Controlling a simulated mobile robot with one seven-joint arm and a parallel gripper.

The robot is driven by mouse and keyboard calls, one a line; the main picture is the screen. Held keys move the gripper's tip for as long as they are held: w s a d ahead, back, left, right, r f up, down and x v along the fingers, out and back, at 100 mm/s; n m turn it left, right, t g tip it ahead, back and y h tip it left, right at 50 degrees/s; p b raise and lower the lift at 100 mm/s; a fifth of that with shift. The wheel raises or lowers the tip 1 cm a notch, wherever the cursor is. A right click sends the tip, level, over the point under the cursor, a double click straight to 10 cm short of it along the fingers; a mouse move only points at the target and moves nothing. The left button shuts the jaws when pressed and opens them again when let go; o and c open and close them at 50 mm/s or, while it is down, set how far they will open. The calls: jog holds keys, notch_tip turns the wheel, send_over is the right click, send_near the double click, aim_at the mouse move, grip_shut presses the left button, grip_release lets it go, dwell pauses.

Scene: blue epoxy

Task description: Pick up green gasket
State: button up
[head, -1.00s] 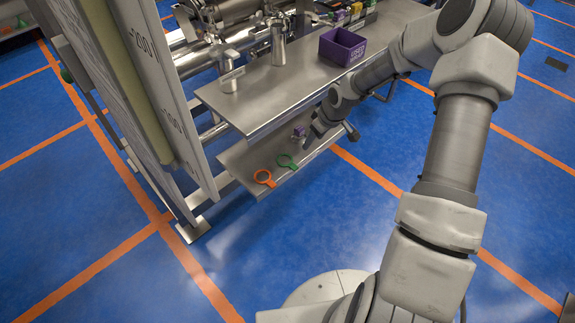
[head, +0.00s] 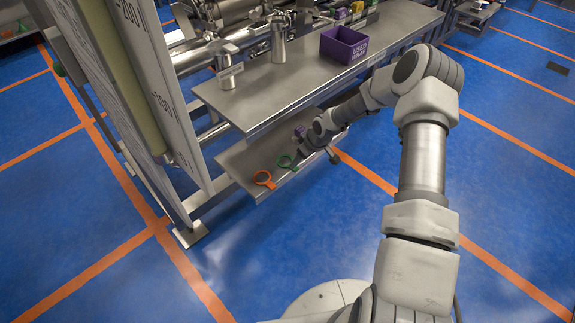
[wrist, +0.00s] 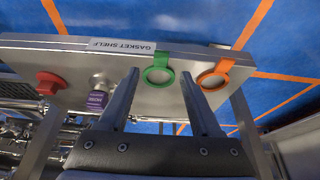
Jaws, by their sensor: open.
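The green gasket (head: 287,162), a ring with a tab, lies on the lower metal shelf (head: 233,164). In the wrist view the green gasket (wrist: 158,73) shows between and beyond my two fingers, with its tab toward the shelf edge. My gripper (head: 318,155) is open and empty, just right of the green gasket in the head view; in the wrist view my gripper (wrist: 160,85) points toward the shelf. The fingers look apart from the gasket. An orange gasket (head: 264,179) lies beside it, close to the right finger in the wrist view (wrist: 215,73).
A purple object (wrist: 97,98) and a red object (wrist: 48,83) sit on the same shelf, left of the fingers in the wrist view. A steel upper tabletop (head: 240,98) overhangs the shelf and carries a purple bin (head: 343,45). Blue floor lies open in front.

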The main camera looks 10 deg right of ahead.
aim_at(296, 169)
jog(key=b+x, duration=0.1)
jog(key=x, duration=0.4)
jog(key=shift+b, duration=0.4)
jog(key=shift+c, duration=0.3)
grip_shut()
